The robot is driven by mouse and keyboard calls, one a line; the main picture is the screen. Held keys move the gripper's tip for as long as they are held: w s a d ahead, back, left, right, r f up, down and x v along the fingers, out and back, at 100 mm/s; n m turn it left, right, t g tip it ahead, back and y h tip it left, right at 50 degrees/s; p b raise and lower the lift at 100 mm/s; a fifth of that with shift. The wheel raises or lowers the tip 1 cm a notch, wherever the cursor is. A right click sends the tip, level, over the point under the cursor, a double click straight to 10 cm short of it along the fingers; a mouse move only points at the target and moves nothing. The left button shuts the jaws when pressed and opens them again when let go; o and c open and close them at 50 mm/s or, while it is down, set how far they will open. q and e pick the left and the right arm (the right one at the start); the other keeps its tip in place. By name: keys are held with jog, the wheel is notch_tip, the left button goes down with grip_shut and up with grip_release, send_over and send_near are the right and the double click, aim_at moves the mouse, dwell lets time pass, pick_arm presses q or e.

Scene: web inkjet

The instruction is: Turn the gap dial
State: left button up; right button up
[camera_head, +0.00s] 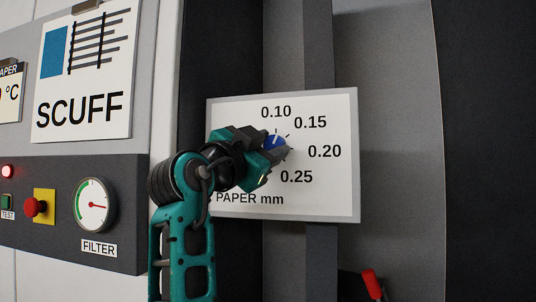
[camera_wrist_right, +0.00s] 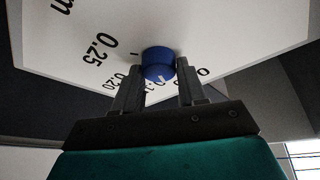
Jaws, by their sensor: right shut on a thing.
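The gap dial is a small blue knob (camera_head: 274,142) with a white pointer mark, in the middle of a white plate (camera_head: 330,196) lettered "PAPER mm". The plate carries the values 0.10, 0.15, 0.20 and 0.25 around the knob. In the head view the pointer mark leans up toward the 0.10 side. My right gripper (camera_head: 272,158) comes from the lower left and is shut on the knob, hiding part of it. In the right wrist view the blue knob (camera_wrist_right: 158,62) sits between the two fingers of my right gripper (camera_wrist_right: 160,80). My left gripper is not in view.
At left a grey panel (camera_head: 128,225) holds a round filter gauge (camera_head: 95,205), a red button (camera_head: 36,206) on yellow and a red lamp (camera_head: 8,171). A "SCUFF" sign (camera_head: 85,75) hangs above. A red-handled part (camera_head: 372,283) is below right of the plate.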

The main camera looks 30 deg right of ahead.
jog(key=m+g, duration=0.1)
jog(key=m, duration=0.1)
jog(key=m+g, duration=0.1)
jog(key=m, duration=0.2)
jog(key=shift+r+m+g+y+p, duration=0.15)
jog(key=shift+m+g+y+p, duration=0.15)
jog(key=shift+y+p, duration=0.1)
jog(key=o, duration=1)
jog(key=shift+o, duration=0.2)
jog(key=v, duration=1.3)
